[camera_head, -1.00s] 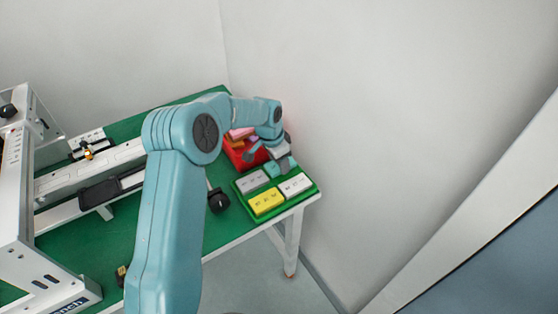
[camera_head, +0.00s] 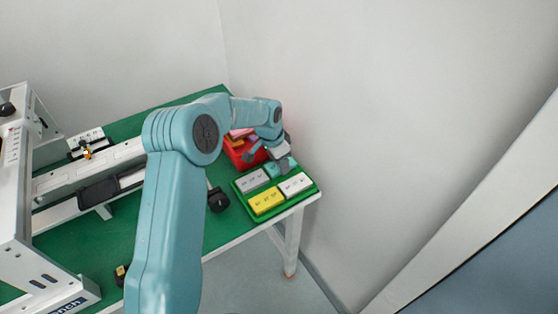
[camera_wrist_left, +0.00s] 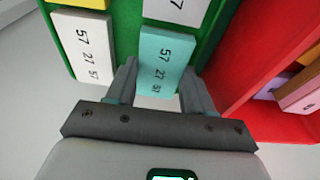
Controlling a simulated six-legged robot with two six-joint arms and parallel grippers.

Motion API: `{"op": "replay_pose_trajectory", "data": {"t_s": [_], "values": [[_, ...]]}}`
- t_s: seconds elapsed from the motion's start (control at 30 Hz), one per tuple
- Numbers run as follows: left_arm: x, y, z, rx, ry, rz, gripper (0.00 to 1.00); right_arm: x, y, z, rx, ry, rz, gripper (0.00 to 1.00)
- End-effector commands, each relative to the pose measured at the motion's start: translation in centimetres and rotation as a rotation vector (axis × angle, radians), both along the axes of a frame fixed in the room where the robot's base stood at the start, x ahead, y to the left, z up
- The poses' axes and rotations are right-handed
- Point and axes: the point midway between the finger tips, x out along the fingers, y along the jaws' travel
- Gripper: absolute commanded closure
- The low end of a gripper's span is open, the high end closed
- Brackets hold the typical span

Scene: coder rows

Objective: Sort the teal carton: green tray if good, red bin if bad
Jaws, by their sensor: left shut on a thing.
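The teal carton (camera_wrist_left: 164,58) has "57 27 57" printed on its face. My left gripper (camera_wrist_left: 160,82) is shut on it, with one finger on each long side. In the head view the teal carton (camera_head: 281,167) is at the back right corner of the green tray (camera_head: 309,193), below my left gripper (camera_head: 282,158). Whether it touches the tray floor cannot be told. The tray also holds a grey carton (camera_head: 252,181), a yellow carton (camera_head: 266,201) and a white carton (camera_head: 295,184). The red bin (camera_head: 238,157) stands behind the tray, partly hidden by my arm. My right gripper is out of view.
The red bin holds orange and purple cartons (camera_wrist_left: 271,87). A black object (camera_head: 218,200) stands left of the tray on the green table (camera_head: 125,236). A white and grey machine (camera_head: 22,210) fills the table's left side. A wall rises close behind the tray.

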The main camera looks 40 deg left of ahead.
Motion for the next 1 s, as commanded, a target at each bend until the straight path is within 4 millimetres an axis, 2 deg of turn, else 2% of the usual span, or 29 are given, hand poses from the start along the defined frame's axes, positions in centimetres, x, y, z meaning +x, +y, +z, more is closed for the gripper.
{"op": "replay_pose_trajectory", "data": {"t_s": [0.47,0.5,0.57,1.0], "values": [[-0.01,0.0,-0.47,0.0,0.0,0.0,0.63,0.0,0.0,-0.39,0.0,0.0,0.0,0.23],[-0.01,0.0,-0.47,0.0,0.0,0.0,0.38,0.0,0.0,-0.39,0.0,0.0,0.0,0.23],[0.0,0.01,-0.46,0.0,0.0,0.0,0.19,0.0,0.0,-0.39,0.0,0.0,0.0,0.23],[0.15,0.41,-0.3,0.007,-0.008,0.002,0.18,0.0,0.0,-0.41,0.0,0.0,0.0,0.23]]}}
